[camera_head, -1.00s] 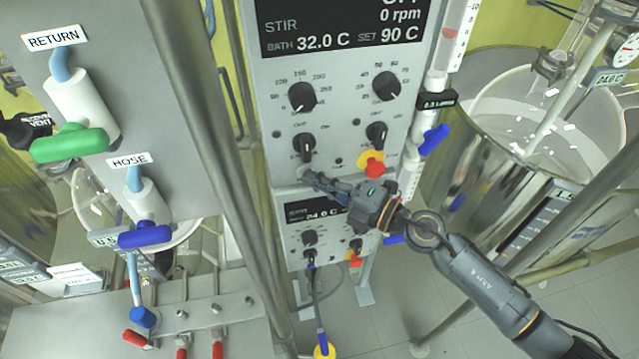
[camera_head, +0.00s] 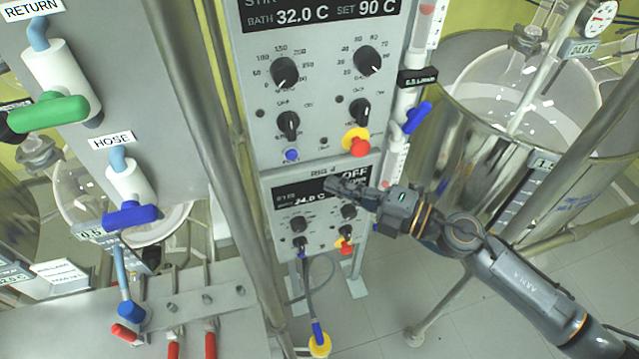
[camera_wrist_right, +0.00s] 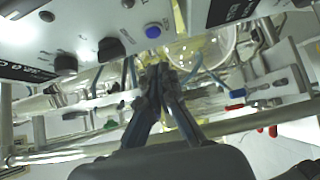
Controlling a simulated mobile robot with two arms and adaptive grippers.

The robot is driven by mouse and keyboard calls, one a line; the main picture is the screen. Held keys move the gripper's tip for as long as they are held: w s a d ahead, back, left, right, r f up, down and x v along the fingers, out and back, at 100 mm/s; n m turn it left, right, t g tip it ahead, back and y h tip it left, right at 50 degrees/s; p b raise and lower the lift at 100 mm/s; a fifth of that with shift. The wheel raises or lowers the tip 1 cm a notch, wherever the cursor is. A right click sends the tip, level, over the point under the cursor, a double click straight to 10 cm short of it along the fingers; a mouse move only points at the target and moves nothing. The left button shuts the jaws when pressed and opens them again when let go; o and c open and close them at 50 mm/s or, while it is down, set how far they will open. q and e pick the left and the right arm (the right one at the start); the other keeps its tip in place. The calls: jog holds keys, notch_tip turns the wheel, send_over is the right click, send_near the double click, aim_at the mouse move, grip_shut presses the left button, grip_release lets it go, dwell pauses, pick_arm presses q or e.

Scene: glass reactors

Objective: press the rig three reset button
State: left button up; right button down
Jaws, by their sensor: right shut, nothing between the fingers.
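The upper grey control panel (camera_head: 322,85) has a round blue button (camera_head: 291,155) at its lower left, under a black knob. This blue button also shows in the right wrist view (camera_wrist_right: 153,31), above the fingertips. I cannot read a rig number on this panel. My right gripper (camera_head: 331,185) is shut and empty. Its fingertips are below and right of the blue button, apart from it in the picture, in front of the lower panel's dark display. In the right wrist view the closed fingers (camera_wrist_right: 157,72) point up the picture. My left gripper is not in view.
A red stop knob on a yellow base (camera_head: 358,144) sits right of the blue button. A lower panel (camera_head: 322,238) has its own knobs and red stop. A metal post (camera_head: 205,150) stands left. A steel vessel (camera_head: 450,150) stands right, with open floor below.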

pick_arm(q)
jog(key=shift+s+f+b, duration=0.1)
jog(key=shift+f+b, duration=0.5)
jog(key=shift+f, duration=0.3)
pick_arm(e)
jog(key=shift+s+a+v, duration=0.1)
jog(key=shift+s+v, duration=0.05)
jog(key=shift+v, duration=0.8)
jog(key=shift+s+a+v, duration=0.1)
jog(key=shift+s+v, duration=0.1)
jog(key=shift+v, duration=0.8)
jog(key=shift+r, duration=0.15)
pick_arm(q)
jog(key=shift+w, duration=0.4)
pick_arm(e)
jog(key=shift+w, duration=0.1)
